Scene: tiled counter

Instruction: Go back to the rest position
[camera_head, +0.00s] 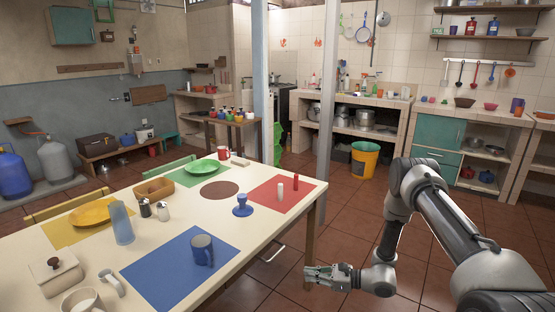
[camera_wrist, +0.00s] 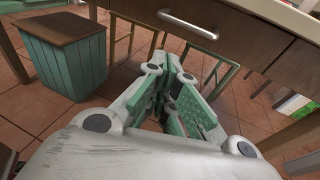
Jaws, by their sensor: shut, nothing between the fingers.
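My gripper (camera_head: 309,274) is at the end of my arm, low beside the right edge of the white dining table, over the tiled floor. In the wrist view my gripper (camera_wrist: 172,88) points toward a dark drawer front (camera_wrist: 235,35) with a metal handle. Its fingers are together with nothing between them.
The white table (camera_head: 190,212) holds a blue mug (camera_head: 202,250), a blue egg cup (camera_head: 242,205), plates and several other items. A metal post (camera_head: 327,100) stands behind its far right corner. A yellow bucket (camera_head: 364,160) stands near the counter. Open floor lies around my arm.

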